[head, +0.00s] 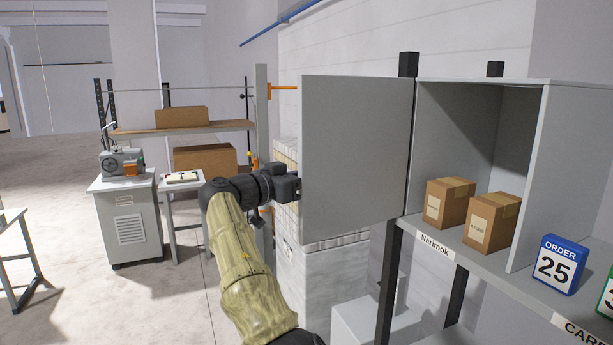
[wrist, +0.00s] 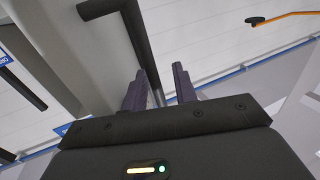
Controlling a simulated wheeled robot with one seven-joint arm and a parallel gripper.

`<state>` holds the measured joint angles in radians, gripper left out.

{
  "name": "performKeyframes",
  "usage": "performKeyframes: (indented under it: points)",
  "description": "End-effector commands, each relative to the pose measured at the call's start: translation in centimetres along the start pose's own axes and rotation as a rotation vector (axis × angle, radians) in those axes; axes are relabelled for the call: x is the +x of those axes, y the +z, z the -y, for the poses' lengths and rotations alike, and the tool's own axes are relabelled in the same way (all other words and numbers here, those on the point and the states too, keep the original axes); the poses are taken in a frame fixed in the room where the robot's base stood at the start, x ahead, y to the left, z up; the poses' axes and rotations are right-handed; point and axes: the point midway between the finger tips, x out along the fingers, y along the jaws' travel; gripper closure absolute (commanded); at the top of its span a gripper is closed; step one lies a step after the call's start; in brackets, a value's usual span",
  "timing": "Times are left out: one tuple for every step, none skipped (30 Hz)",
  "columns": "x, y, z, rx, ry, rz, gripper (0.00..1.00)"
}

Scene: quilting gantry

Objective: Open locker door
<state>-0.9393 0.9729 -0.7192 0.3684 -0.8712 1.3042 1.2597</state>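The grey locker door (head: 357,150) stands swung wide open to the left of its compartment (head: 470,130) in the head view. My gripper (head: 291,188) is at the door's free left edge; its fingers are hard to make out there. In the wrist view the door's black bar handle (wrist: 136,28) runs down between the two fingers of my gripper (wrist: 159,72). The fingers are apart. The bar lies close to the left finger, with a gap to the right finger. The handle is hidden in the head view.
Two cardboard boxes (head: 449,202) (head: 491,222) stand inside the compartment. A blue "ORDER 25" sign (head: 558,265) stands on the shelf at right. A grey cabinet (head: 126,222) with a machine on top and a shelf rack (head: 180,130) stand at left.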

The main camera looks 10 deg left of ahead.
Motion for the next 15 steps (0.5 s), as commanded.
performKeyframes:
  points:
    - [0.0, -0.1, -0.1, 0.001, 0.0, -0.001, 0.72]
    - [0.0, -0.2, -0.1, 0.002, 0.001, -0.002, 0.72]
    - [0.1, -0.2, -0.1, 0.002, 0.001, -0.002, 0.72]
    - [0.1, -0.2, -0.1, 0.002, 0.001, -0.003, 0.72]
    - [0.1, -0.3, -0.1, 0.003, 0.002, -0.003, 0.72]
    - [0.1, -0.3, -0.2, 0.003, 0.002, -0.003, 0.72]
    - [0.1, -0.3, -0.2, 0.003, 0.002, -0.003, 0.72]
    - [0.0, -0.3, -0.2, 0.003, 0.002, -0.004, 0.72]
    - [-0.2, -0.3, -0.2, 0.004, 0.001, -0.004, 0.72]
    - [-0.4, -0.3, -0.1, 0.004, 0.001, -0.004, 0.72]
    - [-0.6, -0.3, -0.1, 0.004, 0.0, -0.004, 0.72]
    - [-1.1, -0.2, -0.1, 0.004, -0.001, -0.005, 0.72]
    - [-1.4, -0.2, -0.1, 0.004, -0.001, -0.005, 0.72]
    - [-1.9, -0.2, -0.1, 0.004, 0.0, -0.005, 0.72]
    - [-2.5, -0.2, -0.1, 0.004, -0.001, -0.005, 0.72]
